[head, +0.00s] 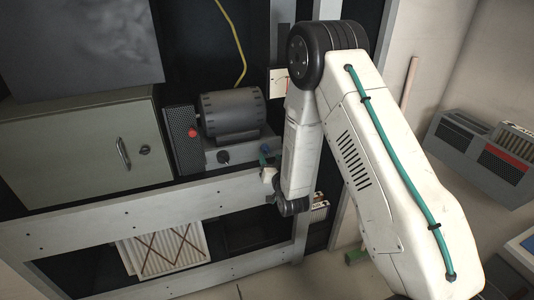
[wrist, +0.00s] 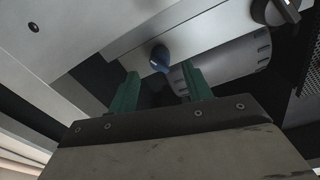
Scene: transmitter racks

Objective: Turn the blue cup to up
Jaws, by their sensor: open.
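I see no cup; the blue thing in view is a small blue knob (wrist: 160,58) on the grey panel, in the upper middle of the wrist view. It has a pale mark on its face. My gripper (wrist: 160,72) has two green fingers, spread apart and empty. In the wrist picture the knob appears between and just beyond the fingertips, with no contact visible.
A black knob (head: 223,157) sits on the same panel; it also shows in the wrist view (wrist: 275,12). A grey cabinet (head: 80,150) is left. A rack rail (head: 130,220) runs below.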

